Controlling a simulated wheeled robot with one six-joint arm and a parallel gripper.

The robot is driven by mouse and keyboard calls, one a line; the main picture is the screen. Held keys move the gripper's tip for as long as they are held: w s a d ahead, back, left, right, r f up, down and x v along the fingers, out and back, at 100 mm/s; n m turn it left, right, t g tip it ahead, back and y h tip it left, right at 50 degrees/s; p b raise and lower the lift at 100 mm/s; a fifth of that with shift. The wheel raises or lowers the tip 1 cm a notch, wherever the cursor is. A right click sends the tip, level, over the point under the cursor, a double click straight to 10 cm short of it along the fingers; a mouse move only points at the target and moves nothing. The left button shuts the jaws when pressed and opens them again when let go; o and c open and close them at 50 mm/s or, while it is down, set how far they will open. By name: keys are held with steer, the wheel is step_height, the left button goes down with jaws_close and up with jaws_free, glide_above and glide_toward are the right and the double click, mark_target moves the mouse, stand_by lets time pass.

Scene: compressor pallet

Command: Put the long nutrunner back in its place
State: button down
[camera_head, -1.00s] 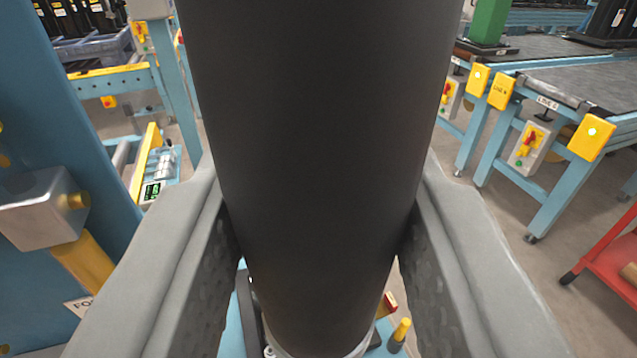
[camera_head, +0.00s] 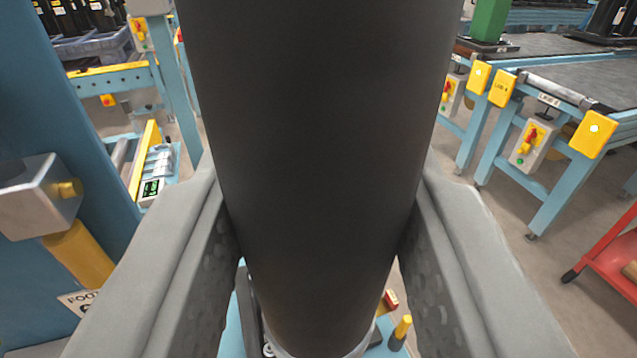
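A thick black cylinder (camera_head: 318,150), which looks like the body of the long nutrunner, fills the middle of the view from the top edge to near the bottom. My gripper (camera_head: 318,240) has one grey finger on each side of it, and both fingers press against its sides. The cylinder's lower end has a pale ring (camera_head: 320,350) and sits over a light blue surface (camera_head: 232,335). What lies directly under the cylinder is hidden. I cannot tell whether its lower end touches anything.
A blue column (camera_head: 60,130) with a silver box (camera_head: 38,197) and a yellow cylinder (camera_head: 80,252) stands close at left. A yellow-topped part (camera_head: 400,332) is near the right finger. Blue conveyor tables (camera_head: 560,110) and a red cart (camera_head: 612,255) are at right.

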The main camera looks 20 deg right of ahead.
steer(key=shift+f, duration=2.45)
stand_by(1.4)
steer(key=c, duration=0.9)
jaws_free()
steer(key=shift+f, duration=0.2)
steer(key=v, duration=1.7)
steer(key=shift+s, duration=0.2)
steer(key=shift+a, duration=0.1)
steer(key=s+a+n+y, duration=0.1)
steer(key=s+a, duration=0.5)
steer(key=s, duration=0.4)
steer(key=s+a+r+n+y, duration=0.1)
steer(key=s+a+y, duration=0.1)
steer(key=s+a, duration=0.5)
steer(key=s+a+n+y, duration=0.1)
steer(key=s+a, duration=0.5)
steer(key=s, duration=0.8)
steer(key=shift+s+a+r+y, duration=0.2)
steer(key=shift+s+r+y, duration=0.15)
steer(key=shift+y, duration=0.25)
